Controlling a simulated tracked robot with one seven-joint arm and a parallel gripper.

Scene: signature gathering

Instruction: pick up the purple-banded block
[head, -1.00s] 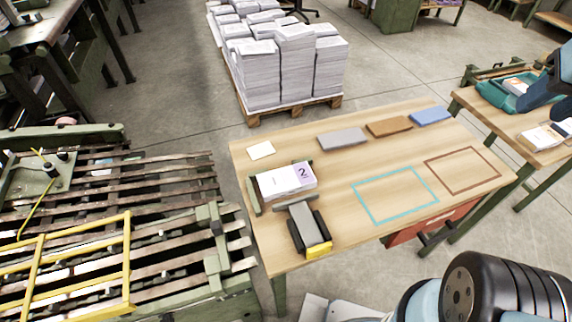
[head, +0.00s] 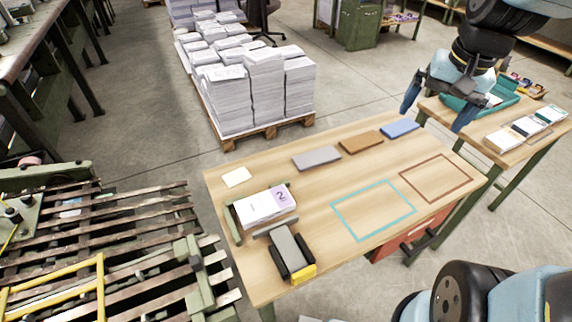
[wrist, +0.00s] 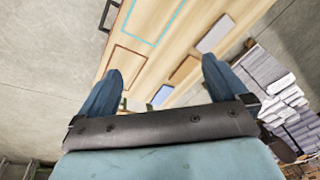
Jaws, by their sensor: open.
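The purple-banded block (head: 265,203) is a white stack of pages with a purple patch marked "2" at its right end. It lies flat on the left part of the wooden table (head: 330,182), beside a green upright guide at its left. My gripper (head: 437,112) is open and empty, high at the right, over the table's far right corner, well away from the block. In the wrist view my two blue fingers (wrist: 160,72) are spread apart over the table. I cannot make out the block there.
Grey (head: 316,158), brown (head: 361,142) and blue (head: 400,128) pads lie along the table's far edge. A black-and-yellow device (head: 291,252) stands in front of the block. Teal (head: 373,209) and brown (head: 436,177) outlines are bare. A side table (head: 520,150) holds several blocks.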

